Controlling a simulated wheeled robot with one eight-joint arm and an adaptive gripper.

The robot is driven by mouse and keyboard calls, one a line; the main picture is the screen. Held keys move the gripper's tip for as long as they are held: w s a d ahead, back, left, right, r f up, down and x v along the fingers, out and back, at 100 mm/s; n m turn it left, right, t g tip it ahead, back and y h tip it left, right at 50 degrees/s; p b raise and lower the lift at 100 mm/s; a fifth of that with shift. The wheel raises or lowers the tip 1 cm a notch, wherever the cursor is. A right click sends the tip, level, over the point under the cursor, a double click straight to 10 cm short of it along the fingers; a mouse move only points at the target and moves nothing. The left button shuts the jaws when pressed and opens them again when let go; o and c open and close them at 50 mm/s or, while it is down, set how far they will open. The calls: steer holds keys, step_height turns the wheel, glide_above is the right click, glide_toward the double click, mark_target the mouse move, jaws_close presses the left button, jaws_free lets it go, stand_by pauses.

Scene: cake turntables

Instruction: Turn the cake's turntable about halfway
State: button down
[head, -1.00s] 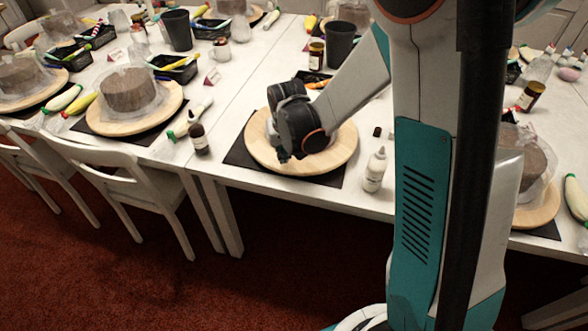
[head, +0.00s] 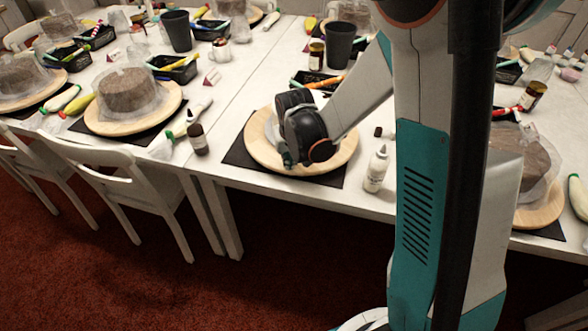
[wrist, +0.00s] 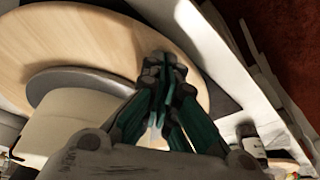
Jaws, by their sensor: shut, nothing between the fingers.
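The turntable is a round, pale wooden disc (head: 340,155) on a dark mat at the middle of the white table. It also fills the upper left of the wrist view (wrist: 85,35). My wrist hides much of its top in the head view, and I cannot make out its cake there. In the wrist view a grey round shape (wrist: 55,80) lies on the disc. My gripper (head: 289,160) is low over the disc's front part. In the wrist view its dark teal fingers (wrist: 165,62) are together and empty, close to the rim; I cannot tell whether they touch it.
A white bottle (head: 376,170) stands right of the mat and a dark bottle (head: 197,139) left of it. Behind are a black cup (head: 339,45), a brown jar (head: 316,54) and a black tray (head: 315,80). Another wrapped cake (head: 128,93) stands on a turntable at left.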

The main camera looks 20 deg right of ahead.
mark_target(340, 154)
steer(key=shift+s+d, duration=0.4)
steer(key=shift+d, duration=0.3)
steer(key=shift+s+d, duration=0.35)
steer(key=shift+d, duration=0.35)
steer(key=shift+s+d, duration=0.4)
steer(key=shift+d, duration=0.3)
steer(key=shift+s+d, duration=0.25)
steer(key=shift+d, duration=1.35)
steer(key=shift+s+d, duration=0.2)
steer(key=shift+d, duration=1.35)
steer(key=shift+w+d, duration=0.25)
steer(key=shift+d, duration=0.8)
steer(key=shift+w+d, duration=0.25)
steer(key=shift+d, duration=0.8)
steer(key=shift+w+d, duration=0.25)
steer(key=shift+d, duration=0.8)
